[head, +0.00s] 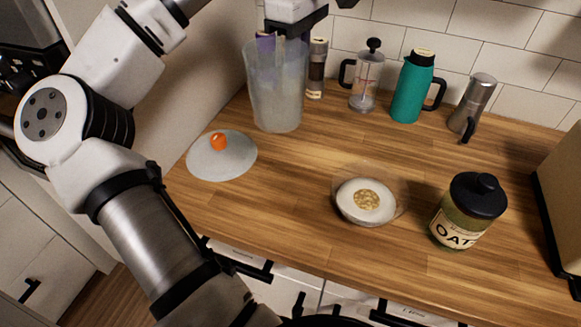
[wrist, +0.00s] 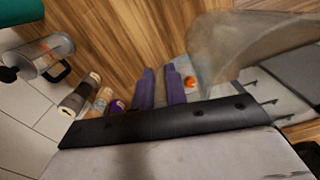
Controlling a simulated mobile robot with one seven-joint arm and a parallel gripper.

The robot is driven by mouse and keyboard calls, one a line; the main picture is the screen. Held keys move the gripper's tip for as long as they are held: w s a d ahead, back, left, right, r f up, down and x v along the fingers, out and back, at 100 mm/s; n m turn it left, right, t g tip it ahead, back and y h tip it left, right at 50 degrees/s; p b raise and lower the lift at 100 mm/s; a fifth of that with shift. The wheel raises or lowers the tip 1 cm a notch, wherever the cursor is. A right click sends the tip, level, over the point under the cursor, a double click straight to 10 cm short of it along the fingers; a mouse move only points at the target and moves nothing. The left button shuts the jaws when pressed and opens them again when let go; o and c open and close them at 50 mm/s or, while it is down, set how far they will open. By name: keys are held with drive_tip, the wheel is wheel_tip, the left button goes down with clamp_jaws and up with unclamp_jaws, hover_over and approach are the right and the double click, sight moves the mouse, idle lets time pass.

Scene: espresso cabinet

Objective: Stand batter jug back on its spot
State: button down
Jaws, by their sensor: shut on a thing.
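The batter jug (head: 277,92), a tall translucent grey vessel, is upright at the back left of the wooden counter in the head view. I cannot tell whether its base touches the wood. My gripper (head: 268,44) is at its top, with a purple finger showing by the rim. In the wrist view, the two purple fingers of my gripper (wrist: 160,74) are close together, next to the jug (wrist: 235,45). My gripper is shut on the jug, but the exact place of the grip is unclear. No marked spot for the jug is evident.
A pale disc with an orange knob (head: 235,165) lies left of the jug. A grinder (head: 316,70), French press (head: 364,88), teal flask (head: 411,90) and moka pot (head: 474,100) stand along the wall. A bowl (head: 366,201) and oat jar (head: 466,212) are in front.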

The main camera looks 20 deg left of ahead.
wheel_tip(320, 180, down, 20)
drive_tip(key=shift+s+r+p, duration=0.1)
drive_tip(key=shift+r+p, duration=0.15)
drive_tip(key=shift+p, duration=0.05)
drive_tip(key=shift+f, duration=0.15)
drive_tip(key=c, duration=1.4)
unclamp_jaws()
wheel_tip(320, 180, up, 12)
